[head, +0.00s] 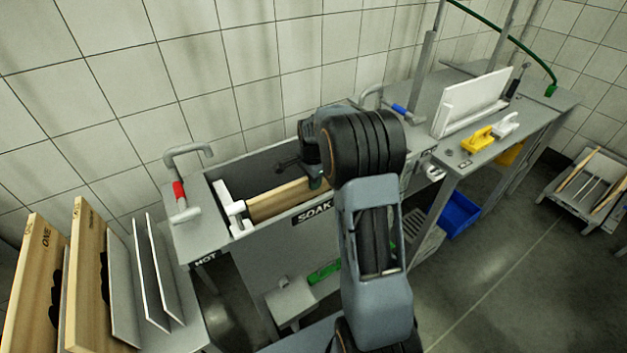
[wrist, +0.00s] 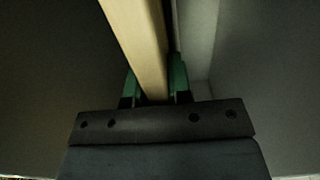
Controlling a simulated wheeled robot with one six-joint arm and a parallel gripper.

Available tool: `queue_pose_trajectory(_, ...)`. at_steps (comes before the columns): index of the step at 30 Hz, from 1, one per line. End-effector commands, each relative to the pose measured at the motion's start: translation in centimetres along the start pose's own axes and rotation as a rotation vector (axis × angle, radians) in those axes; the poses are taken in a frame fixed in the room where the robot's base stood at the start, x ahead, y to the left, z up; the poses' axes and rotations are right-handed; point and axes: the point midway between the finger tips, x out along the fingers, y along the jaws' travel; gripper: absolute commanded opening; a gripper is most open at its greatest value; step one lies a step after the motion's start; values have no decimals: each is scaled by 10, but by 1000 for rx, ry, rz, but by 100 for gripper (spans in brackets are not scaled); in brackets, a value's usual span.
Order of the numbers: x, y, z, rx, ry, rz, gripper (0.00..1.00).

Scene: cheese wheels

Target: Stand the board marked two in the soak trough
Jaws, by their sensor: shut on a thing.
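A wooden board (head: 280,198) is inside the soak trough, its long edge up and lying along the trough; its mark does not show. The trough's front wall (head: 275,235) bears the label SOAK. My gripper (head: 317,184) is over the trough, shut on the board's top edge. In the wrist view the green fingers (wrist: 155,85) are on both sides of the board's pale edge (wrist: 137,35). My arm hides the board's right end. The board's bottom is hidden, so I cannot tell whether it touches the trough floor.
White brackets (head: 232,207) stand at the trough's left end. A board marked ONE (head: 35,275), another wooden board (head: 86,275) and several thin grey sheets (head: 158,270) stand at the left. A tap with a red band (head: 180,195) rises beside the trough. A white board (head: 473,102) leans on the right counter.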

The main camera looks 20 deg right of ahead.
Motion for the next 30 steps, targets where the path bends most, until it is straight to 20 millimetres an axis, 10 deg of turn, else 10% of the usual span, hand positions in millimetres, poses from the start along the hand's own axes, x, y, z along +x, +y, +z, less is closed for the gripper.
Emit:
queue_pose_trajectory(3, -2, -1, 0, 0, 2, -3, 0)
queue_pose_trajectory(4, -2, -1, 0, 0, 2, -3, 20)
queue_pose_trajectory(13, 0, 0, -1, 0, -1, -1, 49)
queue_pose_trajectory(23, -4, -1, -1, 0, -2, 1, 49)
queue_pose_trajectory(30, -46, -1, -2, 0, -1, -3, 49)
